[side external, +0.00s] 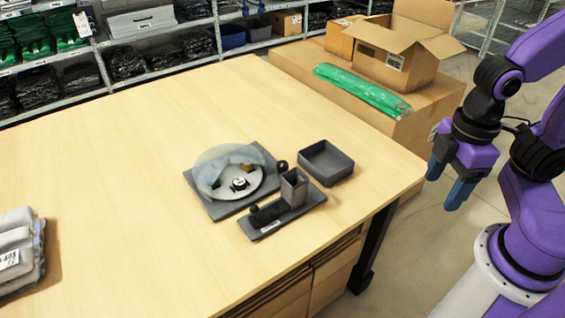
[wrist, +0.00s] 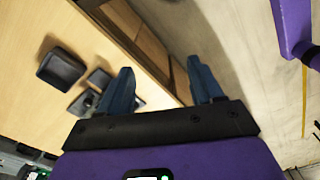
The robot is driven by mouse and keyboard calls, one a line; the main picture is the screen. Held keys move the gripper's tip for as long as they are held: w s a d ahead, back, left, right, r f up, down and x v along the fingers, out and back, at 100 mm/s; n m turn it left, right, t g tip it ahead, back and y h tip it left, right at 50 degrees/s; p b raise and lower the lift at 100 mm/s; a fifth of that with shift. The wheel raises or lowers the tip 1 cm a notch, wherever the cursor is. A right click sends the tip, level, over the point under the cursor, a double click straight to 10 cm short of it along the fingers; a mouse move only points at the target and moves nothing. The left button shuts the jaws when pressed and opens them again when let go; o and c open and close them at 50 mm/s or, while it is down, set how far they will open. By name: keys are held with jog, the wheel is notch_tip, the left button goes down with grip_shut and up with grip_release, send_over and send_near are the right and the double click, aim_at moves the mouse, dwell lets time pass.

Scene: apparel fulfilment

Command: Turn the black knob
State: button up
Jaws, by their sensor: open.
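A small black round knob (side external: 282,165) sits at the right corner of a grey square base (side external: 206,203). This base carries a light disc under a clear dome (side external: 215,160), with small items inside. Another black rounded piece (side external: 254,209) stands on a grey fixture (side external: 272,223) with an upright grey box, in front of the base. My gripper (side external: 446,181) is open and empty, off the table's right edge, well apart from the knob.
An empty dark tray (side external: 326,163) stands right of the base; it also shows in the wrist view (wrist: 61,70). Folded grey garments (side external: 17,252) lie at the table's left. Cardboard boxes (side external: 400,58) and a green packet (side external: 362,91) are behind. Much of the table (side external: 120,160) is clear.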

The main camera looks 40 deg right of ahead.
jog(key=w+a+r+m, duration=0.1)
jog(key=w+a+m, duration=0.55)
jog(key=w, duration=0.65)
jog(key=m, duration=1.3)
send_over(282, 163)
notch_tip(282, 163, down, 7)
notch_tip(282, 163, down, 17)
jog(key=shift+s+f, duration=0.1)
jog(key=shift+f, duration=0.05)
jog(key=c, duration=1.1)
